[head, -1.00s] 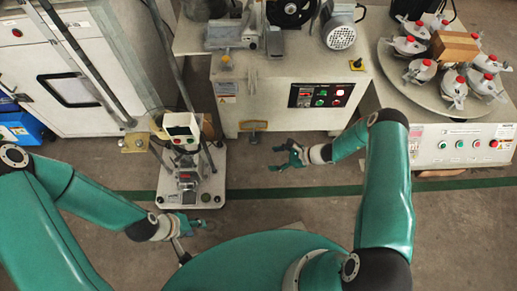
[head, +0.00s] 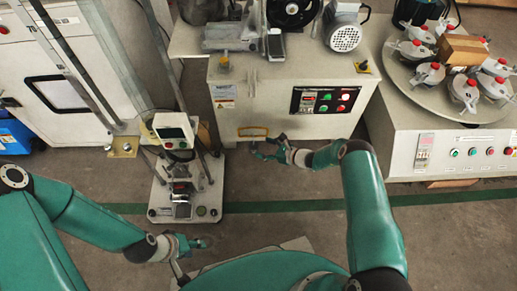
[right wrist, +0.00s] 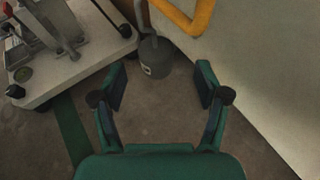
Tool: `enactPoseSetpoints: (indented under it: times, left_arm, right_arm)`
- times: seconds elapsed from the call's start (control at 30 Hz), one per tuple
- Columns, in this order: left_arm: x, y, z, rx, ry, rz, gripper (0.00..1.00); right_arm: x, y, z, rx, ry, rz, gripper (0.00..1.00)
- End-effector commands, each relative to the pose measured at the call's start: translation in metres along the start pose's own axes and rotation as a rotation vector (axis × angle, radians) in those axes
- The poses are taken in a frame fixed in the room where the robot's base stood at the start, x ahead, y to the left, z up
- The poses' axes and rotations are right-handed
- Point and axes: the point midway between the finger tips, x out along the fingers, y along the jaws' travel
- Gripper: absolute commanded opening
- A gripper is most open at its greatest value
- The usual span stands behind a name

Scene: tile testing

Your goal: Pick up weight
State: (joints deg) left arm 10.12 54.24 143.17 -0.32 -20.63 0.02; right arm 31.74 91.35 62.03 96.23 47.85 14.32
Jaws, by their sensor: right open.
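The weight (right wrist: 155,58) is a grey cylinder with a light label and a thin upright stem or hook. In the right wrist view it stands on the floor just beyond my right fingertips, between their lines. I cannot make it out clearly in the head view. My right gripper (right wrist: 161,78) is open and empty, with its two fingers spread. In the head view my right gripper (head: 267,148) is at the machine's lower front, near the yellow handle. My left gripper (head: 200,243) is in front of the tester's base; its jaw opening is unclear.
The tile tester (head: 180,200) on its pale base stands left of my right gripper. The machine cabinet (head: 275,105) with its yellow handle (right wrist: 185,15) rises close to the right of the weight. A rotary table (head: 425,90) is at the right. Floor between is clear.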

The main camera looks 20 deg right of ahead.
Motion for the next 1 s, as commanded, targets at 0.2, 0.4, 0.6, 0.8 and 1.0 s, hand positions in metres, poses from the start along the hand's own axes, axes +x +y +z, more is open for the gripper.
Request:
enactPoseSetpoints:
  times: [0.2,0.4,0.6,0.8,1.0]
  left_arm:
    - [0.006,-0.002,0.000,0.000,0.000,0.000,0.40]
    - [0.021,-0.008,0.000,0.000,0.000,0.000,0.40]
    - [0.025,-0.009,0.000,0.000,0.000,0.000,0.40]
    - [0.025,-0.009,0.000,0.000,0.000,0.000,0.40]
    - [0.025,-0.009,0.000,0.000,0.000,0.000,0.40]
  right_arm:
    - [0.013,0.003,-0.001,-0.001,0.000,0.002,0.74]
    - [0.042,0.009,-0.002,-0.003,-0.001,0.002,0.74]
    - [0.055,0.007,0.002,-0.001,0.001,-0.001,0.74]
    - [0.054,0.007,0.002,0.000,0.001,-0.001,0.68]
    - [0.053,0.007,0.002,0.000,0.001,-0.001,0.34]
